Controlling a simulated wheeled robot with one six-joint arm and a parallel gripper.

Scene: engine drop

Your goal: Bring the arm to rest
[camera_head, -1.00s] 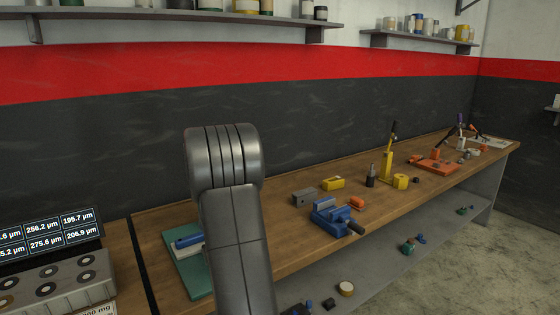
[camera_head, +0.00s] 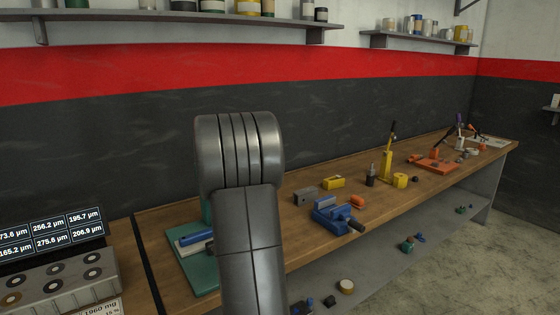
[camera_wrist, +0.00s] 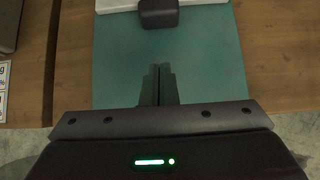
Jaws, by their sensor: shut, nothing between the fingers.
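My gripper (camera_wrist: 158,84) shows in the wrist view with its two fingers together and nothing between them. It points over a green mat (camera_wrist: 215,70) on the wooden bench. A dark block on a pale base (camera_wrist: 158,13) lies ahead of the fingertips, apart from them. In the head view my grey arm (camera_head: 250,240) stands upright in the middle, and the gripper is hidden behind it.
The green mat (camera_head: 205,277) carries a blue and white item (camera_head: 193,238). A blue vise (camera_head: 335,214) and several tools stand right of the arm on the workbench (camera_head: 290,235). A display (camera_head: 52,232) and a grey block with round holes (camera_head: 60,283) are at left.

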